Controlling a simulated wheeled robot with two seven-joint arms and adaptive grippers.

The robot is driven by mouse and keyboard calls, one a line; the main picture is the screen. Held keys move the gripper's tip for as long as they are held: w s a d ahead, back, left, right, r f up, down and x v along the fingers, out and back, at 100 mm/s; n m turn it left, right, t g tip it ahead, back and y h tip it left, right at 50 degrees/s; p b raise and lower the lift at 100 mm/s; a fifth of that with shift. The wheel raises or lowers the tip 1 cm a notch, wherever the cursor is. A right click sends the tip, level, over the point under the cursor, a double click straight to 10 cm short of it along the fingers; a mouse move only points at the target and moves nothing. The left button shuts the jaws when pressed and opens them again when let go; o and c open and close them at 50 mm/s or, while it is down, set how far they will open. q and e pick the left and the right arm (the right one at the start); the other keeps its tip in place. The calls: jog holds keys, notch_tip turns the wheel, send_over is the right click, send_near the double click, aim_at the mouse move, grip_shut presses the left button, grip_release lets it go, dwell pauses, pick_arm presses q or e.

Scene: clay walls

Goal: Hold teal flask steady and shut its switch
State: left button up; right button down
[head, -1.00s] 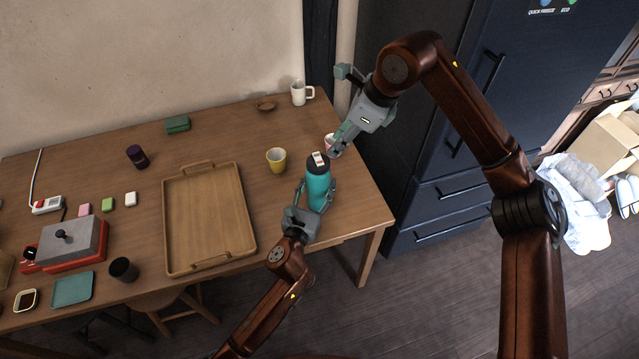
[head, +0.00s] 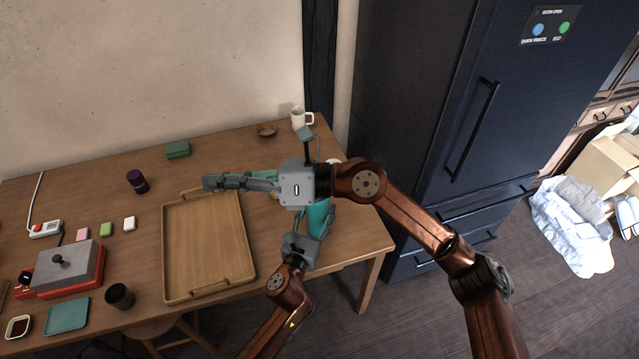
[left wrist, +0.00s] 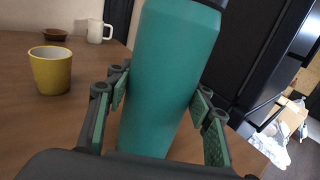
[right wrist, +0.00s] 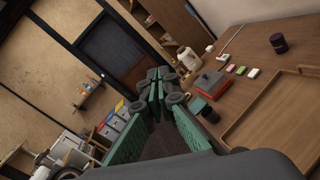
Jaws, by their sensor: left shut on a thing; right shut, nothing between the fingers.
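The teal flask (head: 318,217) stands upright near the right end of the table. Its top and its switch are hidden in the head view behind my right gripper. In the left wrist view the flask body (left wrist: 165,80) fills the middle and its dark lid is cut off at the top edge. My left gripper (left wrist: 160,110) is shut around the flask body, one finger pair on each side. My right gripper (head: 208,182) is shut and empty, pointing left in front of the flask and above the tray's far right corner. Its fingers (right wrist: 158,82) meet with nothing between them.
A wooden tray (head: 170,250) lies left of the flask. A yellow cup (left wrist: 50,70) stands near the flask, mostly hidden in the head view. A white mug (head: 299,118) and a brown dish (head: 267,130) are at the back. The dark fridge (head: 420,110) stands right of the table.

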notch_tip(320, 180, up, 6)
jog(key=s+m+t+y, duration=0.1)
jog(key=s+m+y, duration=0.1)
jog(key=m+y, duration=0.2)
jog(key=w+d+r+m+t+h, duration=0.25)
jog(key=d+m+t, duration=0.35)
jog(key=m+t, duration=0.4)
jog(key=w+d+r+m+t+h, duration=0.1)
jog(key=w+d+m+t, duration=0.45)
jog(key=m, duration=0.65)
jog(key=d+f+m+h, duration=0.5)
jog(key=f+m, duration=0.4)
jog(key=f, duration=0.2)
jog(key=d+f+m+h, duration=0.5)
jog(key=f+m+h, duration=0.2)
jog(key=f, duration=0.5)
jog(key=shift+w+m+g+h, duration=0.2)
jog(key=shift+m+g+h, duration=0.2)
jog(key=shift+m, duration=0.7)
jog(key=shift+f, duration=0.1)
